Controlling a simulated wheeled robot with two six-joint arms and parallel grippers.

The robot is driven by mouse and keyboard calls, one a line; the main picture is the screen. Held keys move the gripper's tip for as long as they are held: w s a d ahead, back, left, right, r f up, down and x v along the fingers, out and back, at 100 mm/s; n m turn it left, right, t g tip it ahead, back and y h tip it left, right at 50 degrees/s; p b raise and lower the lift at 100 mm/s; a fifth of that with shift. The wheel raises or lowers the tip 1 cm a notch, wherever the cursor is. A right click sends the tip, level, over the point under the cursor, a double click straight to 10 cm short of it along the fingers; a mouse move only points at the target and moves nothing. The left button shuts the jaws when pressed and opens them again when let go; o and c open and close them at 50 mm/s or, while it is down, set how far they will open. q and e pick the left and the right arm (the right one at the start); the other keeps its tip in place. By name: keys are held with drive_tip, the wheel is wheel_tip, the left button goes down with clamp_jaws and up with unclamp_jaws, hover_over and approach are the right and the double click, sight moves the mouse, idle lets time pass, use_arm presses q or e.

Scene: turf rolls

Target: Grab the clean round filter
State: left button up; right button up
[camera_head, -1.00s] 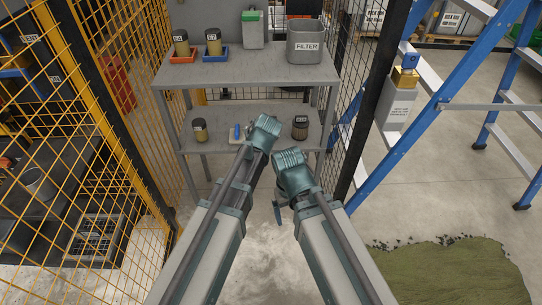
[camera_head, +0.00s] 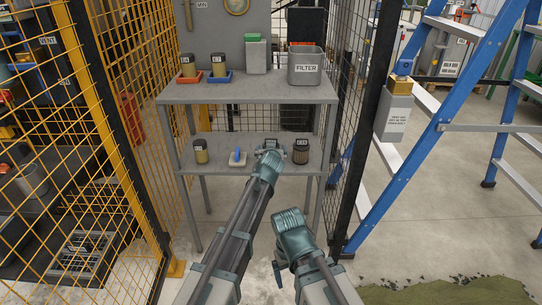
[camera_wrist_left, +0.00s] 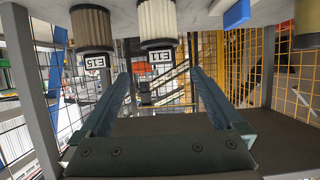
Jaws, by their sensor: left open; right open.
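The pale, pleated round filter (camera_wrist_left: 157,22), labelled E11, looks clean. The left wrist view shows it upside down, standing on the shelf. A darker brown filter (camera_wrist_left: 91,28), labelled E15, stands beside it. My left gripper (camera_wrist_left: 157,98) is open and empty, its two fingers spread level with the pale filter's label and short of its body. In the head view, my left wrist mostly covers the pale filter (camera_head: 271,143) on the lower shelf; the dark filter (camera_head: 301,152) stands to its right. My right gripper (camera_head: 279,268) hangs low in front of the shelves, its fingers partly hidden.
The lower shelf (camera_head: 222,146) also holds a jar (camera_head: 200,152) and a blue-handled item (camera_head: 237,157). The top shelf (camera_head: 245,92) carries a grey FILTER bin (camera_head: 305,67) and two jars on trays. Mesh fencing and a blue ladder (camera_head: 437,135) flank the shelves.

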sight(271, 140)
use_arm(q)
drive_tip(key=b+x, duration=0.1)
drive_tip(key=x, duration=0.6)
drive_tip(key=r+b+x, duration=0.1)
drive_tip(key=x, duration=0.3)
drive_tip(key=shift+w+f+b, duration=0.1)
drive_tip(key=shift+w+b, duration=0.2)
drive_tip(key=shift+b, duration=0.05)
drive_tip(key=shift+s, duration=0.1)
clamp_jaws()
